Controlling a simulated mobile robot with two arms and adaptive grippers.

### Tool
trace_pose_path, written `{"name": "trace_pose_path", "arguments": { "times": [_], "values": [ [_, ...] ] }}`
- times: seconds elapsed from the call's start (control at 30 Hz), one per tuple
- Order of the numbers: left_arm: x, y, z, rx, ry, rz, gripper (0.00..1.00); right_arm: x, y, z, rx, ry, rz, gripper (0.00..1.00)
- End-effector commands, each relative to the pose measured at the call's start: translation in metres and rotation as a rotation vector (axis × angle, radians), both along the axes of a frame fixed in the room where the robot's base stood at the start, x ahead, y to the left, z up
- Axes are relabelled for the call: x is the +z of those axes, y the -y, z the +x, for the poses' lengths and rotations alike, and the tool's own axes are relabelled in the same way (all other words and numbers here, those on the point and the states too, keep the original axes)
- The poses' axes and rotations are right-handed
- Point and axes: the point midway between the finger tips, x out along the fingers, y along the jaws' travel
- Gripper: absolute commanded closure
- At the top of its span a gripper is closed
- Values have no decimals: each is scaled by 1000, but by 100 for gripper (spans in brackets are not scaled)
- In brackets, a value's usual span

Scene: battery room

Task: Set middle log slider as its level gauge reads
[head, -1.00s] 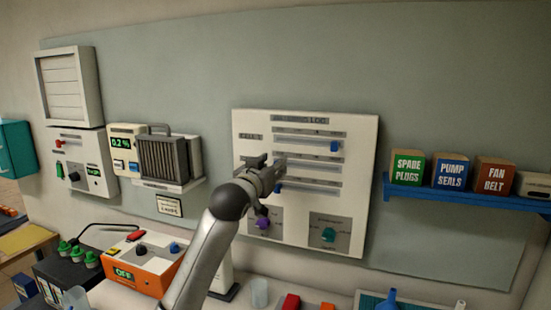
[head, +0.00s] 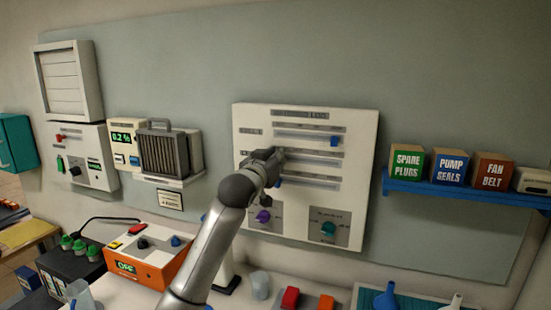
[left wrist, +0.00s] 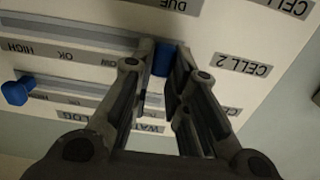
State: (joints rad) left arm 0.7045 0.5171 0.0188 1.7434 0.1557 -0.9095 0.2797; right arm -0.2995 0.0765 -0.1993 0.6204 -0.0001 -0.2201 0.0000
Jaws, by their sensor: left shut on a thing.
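The white log panel (head: 366,150) hangs on the wall with three horizontal slider rows. My left gripper (head: 278,155) is at the left end of its middle row. The left wrist view shows the panel upside down. There my left gripper (left wrist: 163,75) is shut on the blue middle slider knob (left wrist: 161,58), beside the CELL 2 label (left wrist: 243,65). The top row's blue knob (head: 334,142) stands far right and shows in the wrist view (left wrist: 15,92). The bottom row's blue knob (head: 278,183) is partly hidden at the left. I cannot make out a level gauge for the middle slider.
A purple knob (head: 263,216) and a teal knob (head: 328,228) sit low on the panel. A blue shelf (head: 460,195) with boxes is at the right. An orange box (head: 150,260) reading OFF stands on the bench below.

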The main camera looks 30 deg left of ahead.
Motion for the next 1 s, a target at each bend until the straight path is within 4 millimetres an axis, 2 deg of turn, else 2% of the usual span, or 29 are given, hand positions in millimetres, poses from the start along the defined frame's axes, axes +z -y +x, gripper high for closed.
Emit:
{"name": "trace_pose_path", "arguments": {
  "times": [0.23, 0.37, 0.8, 1.0],
  "values": [
    [0, 2, 1, -1, -1, 0, 100, 1, 0, -1, 0, -2, 0, 60],
    [1, 15, 4, -4, 0, -3, 100, 3, 0, -1, 1, -2, -1, 60],
    [0, 112, 27, -5, -1, -4, 100, 14, 4, -1, 3, -2, -5, 60],
    [0, 140, 34, -2, -1, -2, 100, 14, 5, -1, 3, -2, -6, 60]
  ]
}}
